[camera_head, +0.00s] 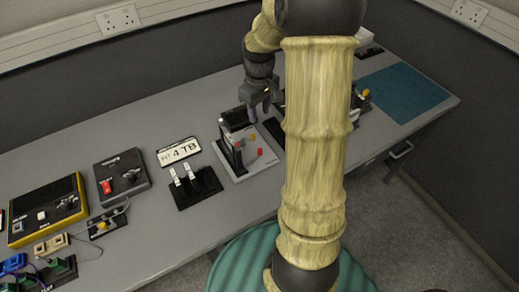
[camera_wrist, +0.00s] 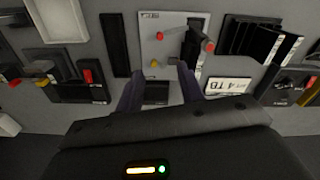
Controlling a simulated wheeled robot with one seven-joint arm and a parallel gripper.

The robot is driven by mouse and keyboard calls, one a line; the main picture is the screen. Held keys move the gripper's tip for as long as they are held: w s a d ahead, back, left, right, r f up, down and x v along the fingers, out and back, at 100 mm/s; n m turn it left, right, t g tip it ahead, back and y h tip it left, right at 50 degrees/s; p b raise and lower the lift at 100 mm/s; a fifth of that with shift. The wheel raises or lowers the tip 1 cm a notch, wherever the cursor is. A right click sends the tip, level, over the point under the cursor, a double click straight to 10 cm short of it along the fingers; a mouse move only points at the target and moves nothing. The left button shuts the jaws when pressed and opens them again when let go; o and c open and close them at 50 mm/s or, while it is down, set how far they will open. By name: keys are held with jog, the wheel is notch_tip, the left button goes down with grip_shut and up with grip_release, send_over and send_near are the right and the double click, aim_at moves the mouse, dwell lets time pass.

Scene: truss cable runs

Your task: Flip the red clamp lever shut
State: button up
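A light grey plate (camera_head: 262,166) on the bench carries a black upright fixture (camera_head: 228,153), a red knob (camera_head: 259,152) and a smaller red part by the fixture. In the wrist view the plate (camera_wrist: 150,22) shows a red-tipped lever (camera_wrist: 210,46), a small red knob (camera_wrist: 159,36) and a yellow knob (camera_wrist: 154,63). I cannot tell for sure which red part is the clamp lever. My gripper (camera_head: 259,109) is above the plate's far side. In the wrist view its two dark fingers (camera_wrist: 160,72) are spread apart with nothing between them.
A white "4 TB" label plate (camera_head: 180,151) and a black two-lever unit (camera_head: 196,187) stand left of the plate. A box with a red switch (camera_head: 107,187) is further left. A teal mat (camera_head: 403,92) lies clear at right. The wall runs behind.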

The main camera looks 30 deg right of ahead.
aim_at(259, 149)
jog(key=shift+f, duration=0.1)
notch_tip(259, 149, down, 17)
jog(key=shift+f, duration=0.1)
dwell(0.6)
